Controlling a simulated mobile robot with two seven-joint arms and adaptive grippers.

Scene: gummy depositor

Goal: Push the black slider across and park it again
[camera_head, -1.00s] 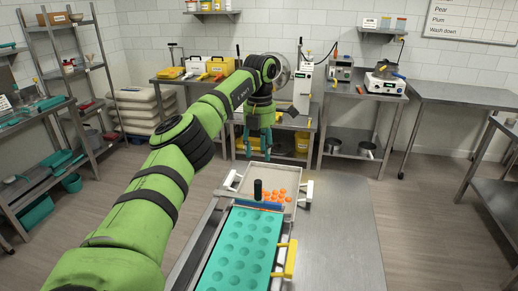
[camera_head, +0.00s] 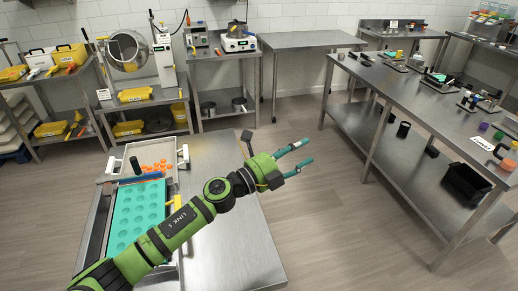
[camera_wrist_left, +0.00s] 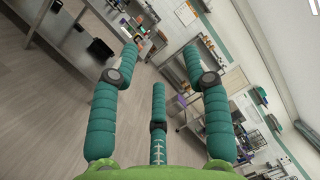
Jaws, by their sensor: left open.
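The black slider (camera_head: 135,166) stands upright as a short black post at the left of the head view, by a blue bar (camera_head: 142,178). The bar lies across the near side of a shallow metal tray (camera_head: 122,172) with orange pieces (camera_head: 155,166). A teal mould (camera_head: 136,212) with round hollows lies in front. My left gripper (camera_head: 300,157) is open and empty, well to the right of the slider, beyond the bench's right edge. In the left wrist view, its teal fingers (camera_wrist_left: 159,65) are spread with nothing between them. My right gripper is not in view.
The bench top (camera_head: 225,245) right of the mould is bare apart from my arm above it. A yellow handle (camera_head: 174,202) and white handles (camera_head: 184,154) stick out beside the mould and tray. A long side table (camera_head: 415,115) with small items stands at right; open floor lies between.

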